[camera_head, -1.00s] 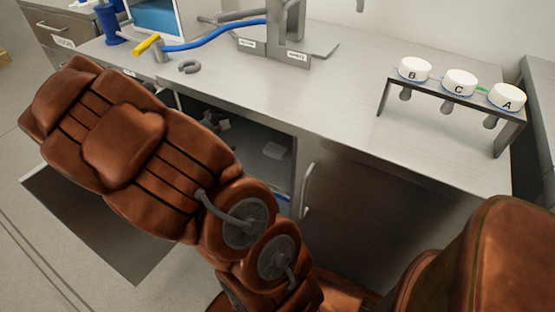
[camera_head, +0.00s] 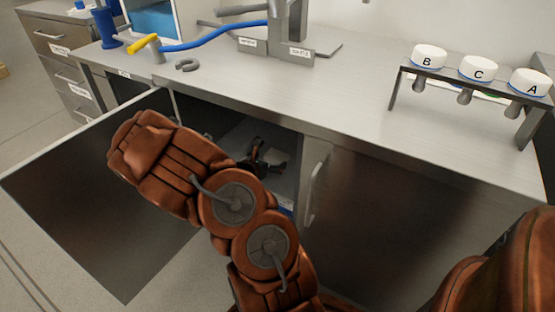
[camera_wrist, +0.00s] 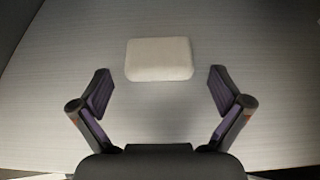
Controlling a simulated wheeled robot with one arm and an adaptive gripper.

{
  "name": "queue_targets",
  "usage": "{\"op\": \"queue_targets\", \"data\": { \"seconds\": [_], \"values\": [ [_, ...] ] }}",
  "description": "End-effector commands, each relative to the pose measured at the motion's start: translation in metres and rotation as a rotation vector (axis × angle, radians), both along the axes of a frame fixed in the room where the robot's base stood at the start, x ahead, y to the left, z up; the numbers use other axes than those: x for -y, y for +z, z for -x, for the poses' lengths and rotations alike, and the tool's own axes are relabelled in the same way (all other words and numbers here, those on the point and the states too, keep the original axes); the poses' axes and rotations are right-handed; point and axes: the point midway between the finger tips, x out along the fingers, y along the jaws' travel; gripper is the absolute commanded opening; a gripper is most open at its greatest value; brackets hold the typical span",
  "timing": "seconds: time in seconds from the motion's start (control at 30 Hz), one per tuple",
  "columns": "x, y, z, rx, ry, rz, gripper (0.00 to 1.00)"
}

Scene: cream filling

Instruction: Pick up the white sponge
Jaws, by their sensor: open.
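The white sponge (camera_wrist: 159,59) lies flat on a grey surface in the wrist view, a pale rounded block a little above the middle of the picture. My gripper (camera_wrist: 160,88) is open and empty, with one finger on each side below the sponge. The sponge sits just beyond the fingertips, roughly centred between them, and nothing touches it. In the head view my gripper (camera_head: 262,160) shows dark and small inside the open cabinet under the counter. A pale patch beside it may be the sponge, but it is too small to tell.
The cabinet door (camera_head: 110,215) stands open at left, and a closed door with a handle (camera_head: 316,190) is at right. The counter edge runs above my arm. A rack (camera_head: 480,82) with white-capped dispensers B, C and A stands on the counter. A blue hose (camera_head: 215,36) lies farther back.

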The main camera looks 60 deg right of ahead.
Motion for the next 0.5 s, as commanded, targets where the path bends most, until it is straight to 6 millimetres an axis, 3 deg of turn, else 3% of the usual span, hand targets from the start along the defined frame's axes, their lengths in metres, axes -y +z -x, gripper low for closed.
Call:
{"op": "queue_targets", "data": {
  "seconds": [0.5],
  "values": [
    [0.043, -0.018, -0.003, 0.003, -0.001, 0.001, 1.00]
  ]
}}
